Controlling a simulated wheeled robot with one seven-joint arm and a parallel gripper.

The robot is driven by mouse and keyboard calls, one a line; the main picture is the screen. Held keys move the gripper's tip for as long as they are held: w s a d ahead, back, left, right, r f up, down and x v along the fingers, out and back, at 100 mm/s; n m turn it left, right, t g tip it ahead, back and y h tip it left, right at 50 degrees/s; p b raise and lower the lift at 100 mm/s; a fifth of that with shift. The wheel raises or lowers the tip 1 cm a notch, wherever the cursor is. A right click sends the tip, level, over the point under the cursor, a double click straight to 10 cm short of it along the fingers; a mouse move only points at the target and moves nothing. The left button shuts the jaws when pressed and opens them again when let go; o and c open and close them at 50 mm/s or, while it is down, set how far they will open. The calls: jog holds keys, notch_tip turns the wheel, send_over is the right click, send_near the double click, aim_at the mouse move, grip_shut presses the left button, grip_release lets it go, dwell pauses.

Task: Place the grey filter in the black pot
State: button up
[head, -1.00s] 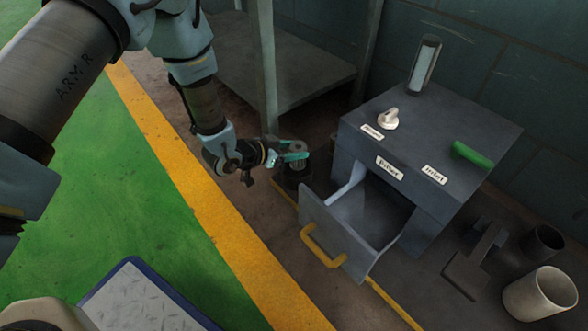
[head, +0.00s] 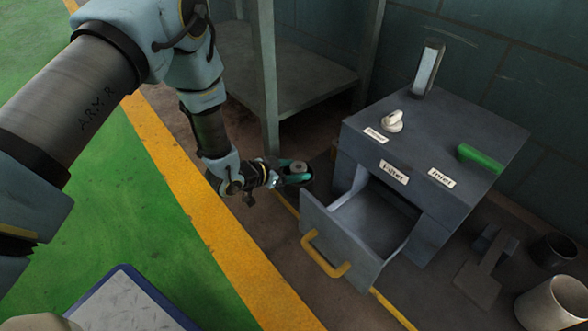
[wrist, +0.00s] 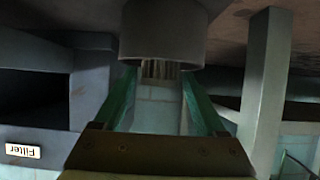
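The grey filter (head: 299,167) is a small ribbed cylinder with a dark hole in its top. My gripper (head: 294,176) has its green fingers around it, low to the left of the open drawer. In the wrist view, which is upside down, the filter's ribs (wrist: 160,69) show between the fingertips (wrist: 160,82).
A grey cabinet (head: 425,150) with a knob and a green handle on top has its yellow-handled drawer (head: 340,240) open beside my gripper. A shelf post (head: 266,80) stands behind. A dark cup (head: 553,249) and a pale cup (head: 550,305) stand at the right.

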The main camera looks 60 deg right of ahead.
jog(key=shift+o, duration=0.8)
jog(key=shift+r, duration=0.2)
jog(key=p+v, duration=0.5)
jog(key=v, duration=0.7)
